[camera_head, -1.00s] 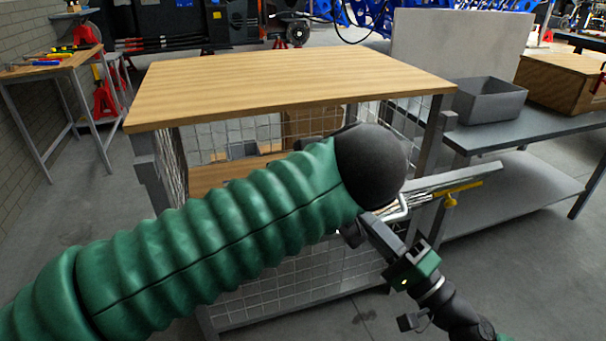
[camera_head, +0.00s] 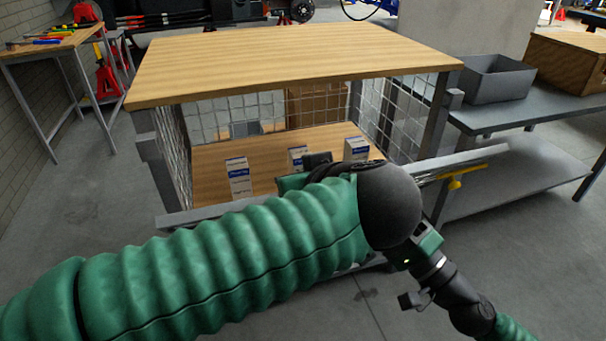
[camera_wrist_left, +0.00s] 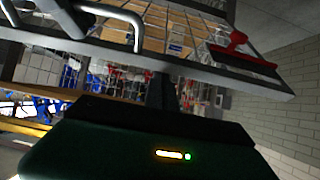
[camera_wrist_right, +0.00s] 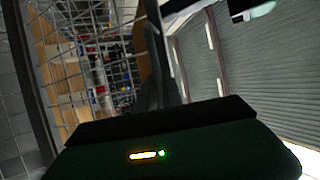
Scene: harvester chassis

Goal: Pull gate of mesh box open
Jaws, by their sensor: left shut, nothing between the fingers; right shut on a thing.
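The mesh box (camera_head: 440,115) has a wooden top and wire sides. Its front gate (camera_head: 470,160) shows as a grey top rail tilted out past the right post, with a yellow latch (camera_head: 455,179). My left sleeve hides most of the gate. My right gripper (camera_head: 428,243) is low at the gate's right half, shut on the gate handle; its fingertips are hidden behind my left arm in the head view. The left wrist view shows a silver handle (camera_wrist_left: 135,30) on the gate frame. My left gripper (camera_wrist_left: 165,95) is shut and empty near the gate.
Several small white-blue boxes (camera_head: 238,175) stand on the wooden shelf inside. A grey bench (camera_head: 530,120) with a grey bin (camera_head: 497,78) and a wooden crate (camera_head: 568,68) stands at right. A tool table (camera_head: 55,48) is at left. Floor in front is partly clear.

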